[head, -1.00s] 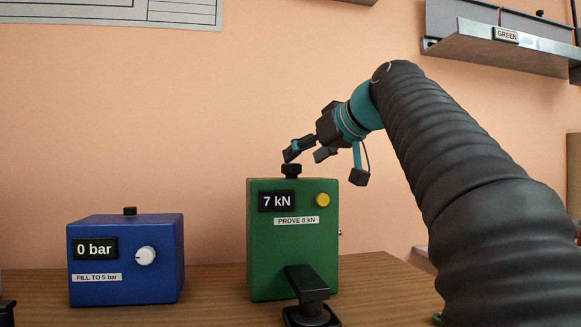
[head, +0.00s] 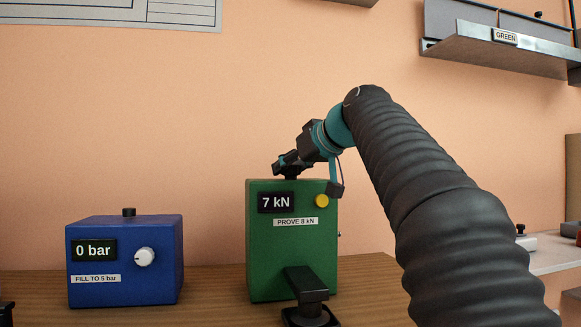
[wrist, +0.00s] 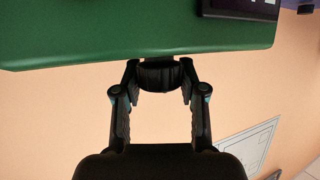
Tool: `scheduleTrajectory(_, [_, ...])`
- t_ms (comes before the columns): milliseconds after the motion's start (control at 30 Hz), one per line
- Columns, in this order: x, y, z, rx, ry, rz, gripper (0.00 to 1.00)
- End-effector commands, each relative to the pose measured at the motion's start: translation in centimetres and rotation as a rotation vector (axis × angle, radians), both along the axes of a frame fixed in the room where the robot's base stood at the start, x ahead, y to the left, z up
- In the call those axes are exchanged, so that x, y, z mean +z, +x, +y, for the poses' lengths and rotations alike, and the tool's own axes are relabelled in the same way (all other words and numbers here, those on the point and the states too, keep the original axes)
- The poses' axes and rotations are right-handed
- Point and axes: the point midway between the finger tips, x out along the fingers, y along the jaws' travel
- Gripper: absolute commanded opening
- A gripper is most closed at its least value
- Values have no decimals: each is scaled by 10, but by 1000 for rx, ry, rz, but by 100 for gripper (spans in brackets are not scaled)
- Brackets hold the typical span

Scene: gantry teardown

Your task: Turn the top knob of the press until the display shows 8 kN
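The green press (head: 290,250) stands on the wooden bench, and its display (head: 276,202) reads 7 kN. A label below it says PROVE 8 kN. The black top knob (wrist: 159,75) shows in the wrist view between the two fingers of my gripper (wrist: 160,80). The fingers are spread on either side of the knob, with thin or no gaps; contact is hard to tell. In the head view my gripper (head: 288,164) is at the press's top and largely hides the knob.
A blue box (head: 125,262) reading 0 bar, with a white dial, stands left of the press. A yellow button (head: 321,201) is on the press front. A black pedal-like lever (head: 306,287) sits in front. A shelf (head: 500,50) hangs at upper right.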

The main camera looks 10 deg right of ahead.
Motion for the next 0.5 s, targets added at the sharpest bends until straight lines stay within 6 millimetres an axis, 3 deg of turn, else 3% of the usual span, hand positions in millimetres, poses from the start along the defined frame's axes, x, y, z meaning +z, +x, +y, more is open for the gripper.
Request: scheduleTrajectory(500, [0,0,0,-71,1,-1,6])
